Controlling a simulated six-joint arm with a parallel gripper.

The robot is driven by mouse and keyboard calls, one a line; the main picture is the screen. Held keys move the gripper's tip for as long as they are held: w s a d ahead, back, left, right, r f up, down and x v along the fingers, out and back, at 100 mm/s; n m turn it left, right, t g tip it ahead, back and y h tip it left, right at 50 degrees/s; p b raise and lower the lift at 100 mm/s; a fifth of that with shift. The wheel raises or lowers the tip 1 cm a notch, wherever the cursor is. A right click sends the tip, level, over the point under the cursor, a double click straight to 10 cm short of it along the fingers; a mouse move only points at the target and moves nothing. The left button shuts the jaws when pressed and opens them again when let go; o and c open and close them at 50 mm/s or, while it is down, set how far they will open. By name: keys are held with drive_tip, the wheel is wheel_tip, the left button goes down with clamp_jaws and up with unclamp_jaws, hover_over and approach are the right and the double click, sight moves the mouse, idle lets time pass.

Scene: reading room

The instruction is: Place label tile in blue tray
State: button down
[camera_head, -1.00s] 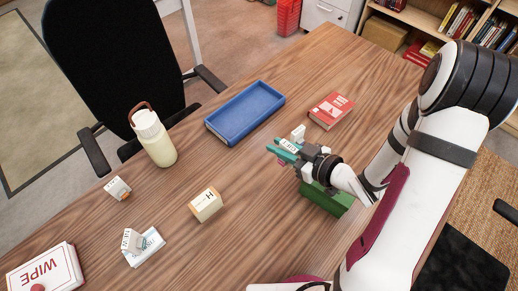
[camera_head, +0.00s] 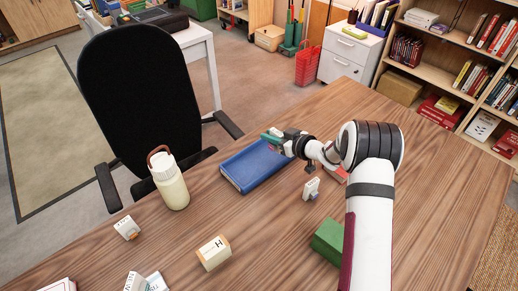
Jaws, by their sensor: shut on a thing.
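The blue tray (camera_head: 236,184) lies on the wooden table, in the middle of the view. My gripper (camera_head: 271,136) with its teal fingers is over the tray's far right end; I cannot tell its exact height above the tray. It is shut on the label tile, which is hardly visible between the fingers now. A small white tile with black print stood between them in the earlier view.
A white printed block (camera_head: 311,187) stands right of the tray, near a partly hidden red book (camera_head: 338,174). A green box (camera_head: 328,240) is under my arm. A cream bottle (camera_head: 170,184), an H block (camera_head: 213,252) and a small block (camera_head: 127,228) stand left.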

drive_tip(key=a+f, duration=0.1)
drive_tip(key=w+a+f, duration=0.1)
drive_tip(key=a, duration=0.1)
drive_tip(key=shift+a+f, duration=0.15)
drive_tip(key=shift+a, duration=0.1)
drive_tip(key=shift+w+a+f, duration=0.1)
drive_tip(key=shift+a+f, duration=0.05)
drive_tip(key=shift+f, duration=0.95)
drive_tip(key=shift+w+a+f, duration=0.1)
drive_tip(key=shift+f, duration=0.95)
drive_tip(key=shift+f, duration=0.1)
